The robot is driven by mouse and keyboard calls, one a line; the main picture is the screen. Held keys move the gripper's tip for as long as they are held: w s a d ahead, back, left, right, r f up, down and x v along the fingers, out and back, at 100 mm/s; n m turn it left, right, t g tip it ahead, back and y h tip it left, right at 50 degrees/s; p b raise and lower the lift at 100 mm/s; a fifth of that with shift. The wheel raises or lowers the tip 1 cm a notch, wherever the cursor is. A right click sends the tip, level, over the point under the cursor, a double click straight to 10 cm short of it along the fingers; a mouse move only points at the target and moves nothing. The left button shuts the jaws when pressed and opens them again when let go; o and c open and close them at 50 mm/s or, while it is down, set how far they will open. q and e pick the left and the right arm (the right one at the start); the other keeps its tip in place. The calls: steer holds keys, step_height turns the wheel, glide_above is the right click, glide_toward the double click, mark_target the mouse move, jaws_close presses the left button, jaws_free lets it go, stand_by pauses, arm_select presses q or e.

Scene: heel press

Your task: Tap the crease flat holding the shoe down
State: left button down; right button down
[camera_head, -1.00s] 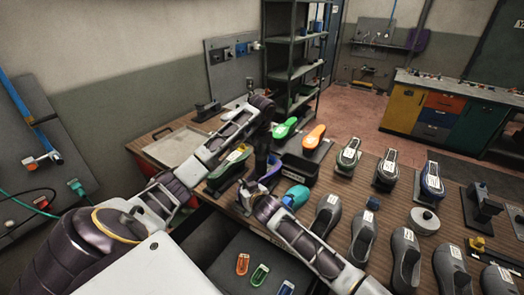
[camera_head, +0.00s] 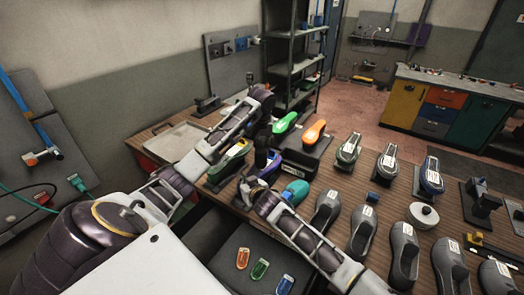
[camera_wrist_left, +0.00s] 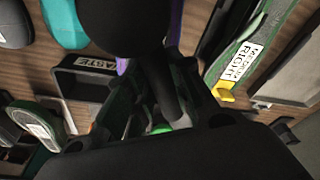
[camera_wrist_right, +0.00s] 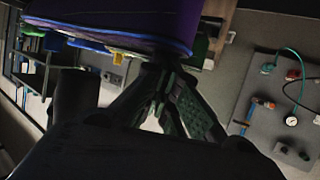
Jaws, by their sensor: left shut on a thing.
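The purple shoe (camera_head: 269,167) sits at the table's left side beneath my grippers, mostly hidden by them. In the right wrist view its purple upper and blue sole edge (camera_wrist_right: 120,25) are large and close. My left gripper (camera_head: 262,158) is over the shoe from behind. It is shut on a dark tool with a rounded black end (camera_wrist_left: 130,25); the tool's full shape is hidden. My right gripper (camera_head: 244,190) is at the near side of the shoe. Its fingers (camera_wrist_right: 166,75) converge at the shoe's edge and look shut, with nothing visible between them; contact is unclear.
A black waste bin (camera_head: 300,163) stands behind the shoe. A teal object (camera_head: 296,191) lies close to its right. Several grey lasts (camera_head: 363,235) fill the right side.

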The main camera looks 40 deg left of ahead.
arm_select(q)
steer(key=shift+r, duration=0.3)
arm_select(e)
steer(key=shift+s+a+f, duration=0.15)
steer(key=shift+s+f, duration=0.25)
arm_select(q)
steer(key=shift+r, duration=2.5)
arm_select(e)
steer(key=shift+r, duration=0.15)
arm_select(q)
steer(key=shift+w+r+p, duration=0.15)
steer(key=shift+r+p, duration=0.15)
steer(key=shift+p, duration=0.15)
arm_select(e)
steer(key=shift+w+a+r, duration=0.1)
steer(key=shift+w+r, duration=0.05)
steer(key=shift+r, duration=1.95)
steer(key=shift+w+r, duration=0.15)
steer(key=shift+r, duration=2.35)
steer(key=shift+w+d+f, duration=0.1)
steer(key=shift+d, duration=0.1)
